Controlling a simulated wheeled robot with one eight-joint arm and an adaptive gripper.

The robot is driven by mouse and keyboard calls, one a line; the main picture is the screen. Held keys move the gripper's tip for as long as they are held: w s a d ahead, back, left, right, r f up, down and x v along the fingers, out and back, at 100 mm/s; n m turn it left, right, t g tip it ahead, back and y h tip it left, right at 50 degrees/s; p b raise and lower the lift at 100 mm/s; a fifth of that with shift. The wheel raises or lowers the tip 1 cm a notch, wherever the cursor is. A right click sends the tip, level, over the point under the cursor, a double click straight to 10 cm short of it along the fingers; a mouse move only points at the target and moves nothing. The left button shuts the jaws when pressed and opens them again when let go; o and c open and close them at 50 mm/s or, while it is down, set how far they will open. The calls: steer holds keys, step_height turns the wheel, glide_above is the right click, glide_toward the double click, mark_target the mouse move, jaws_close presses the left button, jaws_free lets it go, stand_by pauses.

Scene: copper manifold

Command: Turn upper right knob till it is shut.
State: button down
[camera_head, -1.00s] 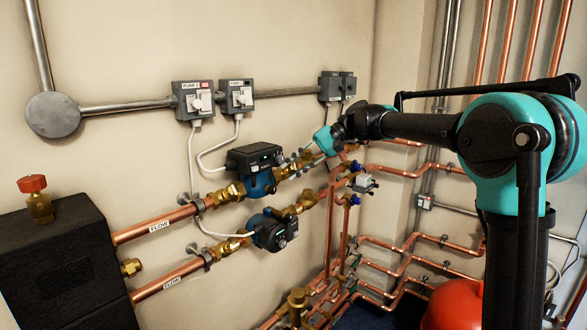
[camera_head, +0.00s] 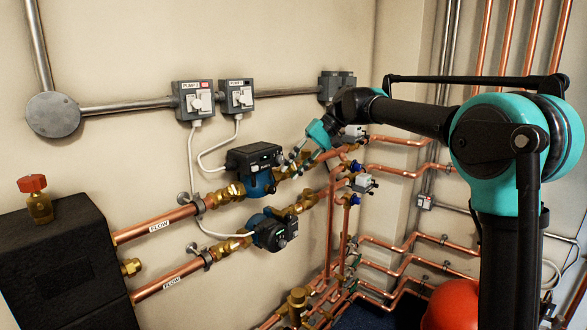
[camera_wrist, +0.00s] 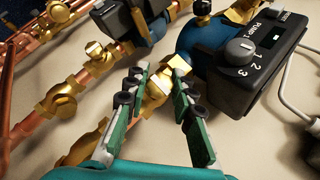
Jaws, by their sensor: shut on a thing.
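The upper pump (camera_head: 255,165) is a dark box with a blue body on the upper copper flow pipe. Brass fittings sit on its right side, where the upper right knob (camera_wrist: 155,88) is. In the wrist view this brass knob lies between the green and grey fingers of my gripper (camera_wrist: 161,75), which are shut on it. In the head view my gripper (camera_head: 293,160) reaches down and left to this spot, and its fingers partly hide the fitting. How far the knob is turned cannot be told.
The pump dial box (camera_wrist: 257,50) is close to my right finger in the wrist view. The lower pump (camera_head: 272,232) and its pipe run below. Grey switches (camera_head: 193,100) are on the wall above. Valves (camera_head: 363,183) and copper pipes crowd the right.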

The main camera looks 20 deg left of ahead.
steer(key=c, duration=1.3)
jaws_free()
steer(key=shift+o, duration=0.2)
steer(key=shift+r, duration=0.1)
steer(key=v, duration=1.2)
